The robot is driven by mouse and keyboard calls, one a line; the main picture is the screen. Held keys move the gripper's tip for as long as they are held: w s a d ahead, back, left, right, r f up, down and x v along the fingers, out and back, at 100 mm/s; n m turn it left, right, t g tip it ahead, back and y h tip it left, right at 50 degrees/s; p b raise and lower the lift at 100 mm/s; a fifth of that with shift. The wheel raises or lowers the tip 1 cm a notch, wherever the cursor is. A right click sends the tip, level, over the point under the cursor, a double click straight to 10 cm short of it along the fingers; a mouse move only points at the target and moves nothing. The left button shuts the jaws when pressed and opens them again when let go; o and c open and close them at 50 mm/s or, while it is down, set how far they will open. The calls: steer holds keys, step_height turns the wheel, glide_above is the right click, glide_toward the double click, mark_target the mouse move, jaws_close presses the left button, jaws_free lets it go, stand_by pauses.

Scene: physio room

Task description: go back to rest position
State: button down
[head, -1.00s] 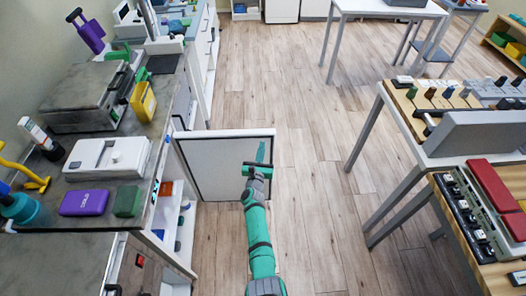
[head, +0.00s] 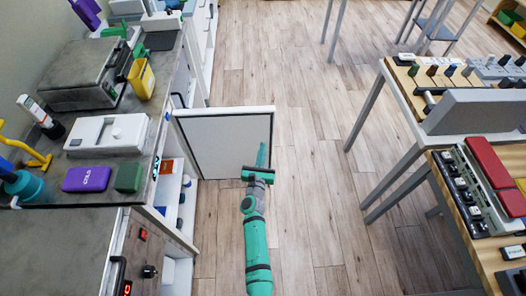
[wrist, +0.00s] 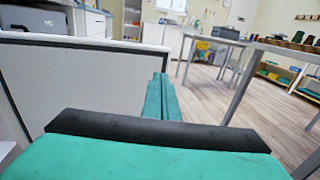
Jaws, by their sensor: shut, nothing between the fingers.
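My gripper (head: 261,155) is at the end of my green arm, in the lower middle of the head view. Its two green fingers lie together with nothing between them; they also show pressed together in the wrist view (wrist: 161,98). The gripper is in front of the open cabinet door (head: 222,140), near its right edge, and overlaps it in the picture. Whether it touches the door cannot be told. In the wrist view the white door panel (wrist: 85,75) stands to the left of the fingers.
The counter (head: 95,203) on the left holds a purple cold pack (head: 86,179), a green block (head: 128,177) and a white device (head: 107,134). Tables with a red-padded rack (head: 487,166) stand at right. The wooden floor (head: 315,180) between is clear.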

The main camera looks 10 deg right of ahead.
steer(key=shift+s, duration=0.4)
